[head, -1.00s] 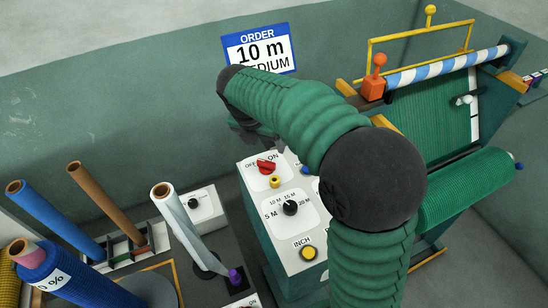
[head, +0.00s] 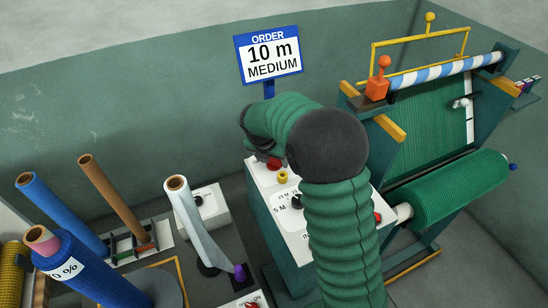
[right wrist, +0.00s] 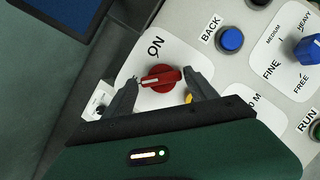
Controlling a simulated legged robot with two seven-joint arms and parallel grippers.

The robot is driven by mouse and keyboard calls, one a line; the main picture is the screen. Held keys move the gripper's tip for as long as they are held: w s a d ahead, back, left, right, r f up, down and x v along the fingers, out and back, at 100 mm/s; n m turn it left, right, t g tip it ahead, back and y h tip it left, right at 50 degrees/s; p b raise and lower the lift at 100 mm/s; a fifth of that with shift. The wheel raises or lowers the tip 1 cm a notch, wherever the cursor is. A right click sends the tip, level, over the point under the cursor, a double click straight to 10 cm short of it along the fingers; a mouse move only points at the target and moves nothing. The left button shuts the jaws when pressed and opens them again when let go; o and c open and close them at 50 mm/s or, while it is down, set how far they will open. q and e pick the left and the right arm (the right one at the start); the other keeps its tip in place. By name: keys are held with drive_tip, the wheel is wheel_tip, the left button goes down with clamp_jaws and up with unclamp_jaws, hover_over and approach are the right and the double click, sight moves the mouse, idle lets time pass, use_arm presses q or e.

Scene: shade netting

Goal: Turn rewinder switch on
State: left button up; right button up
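The red rewinder switch (right wrist: 162,78) is a round knob with a handle bar, below the ON label in the right wrist view. My right gripper (right wrist: 160,77) is open, with one dark finger on each side of the knob. I cannot tell whether the fingers touch it. In the head view the red switch (head: 273,164) shows at the panel's far left corner, partly covered by my right gripper (head: 258,160). The OFF label is hidden. My left gripper is not in view.
The white control panel (head: 298,240) carries a black length dial (head: 297,202) and a yellow button (head: 283,177). A blue BACK button (right wrist: 230,39) and a blue knob (right wrist: 310,50) sit near the gripper. Rolls stand at left; the green net roll (head: 460,190) is at right.

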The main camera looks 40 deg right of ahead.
drive_tip(key=shift+a+r, duration=0.15)
drive_tip(key=shift+a, duration=0.4)
drive_tip(key=shift+c, duration=1.2)
drive_tip(key=shift+a, duration=0.15)
drive_tip(key=shift+c, duration=1.1)
drive_tip(key=shift+d, duration=0.25)
drive_tip(key=shift+c, duration=1.3)
drive_tip(key=shift+s+d, duration=0.1)
drive_tip(key=shift+d, duration=0.35)
drive_tip(key=shift+c, duration=1.1)
drive_tip(key=shift+d, duration=0.35)
drive_tip(key=shift+c, duration=0.6)
drive_tip(key=shift+a, duration=0.25)
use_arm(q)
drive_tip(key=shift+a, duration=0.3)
use_arm(e)
drive_tip(key=shift+f, duration=0.2)
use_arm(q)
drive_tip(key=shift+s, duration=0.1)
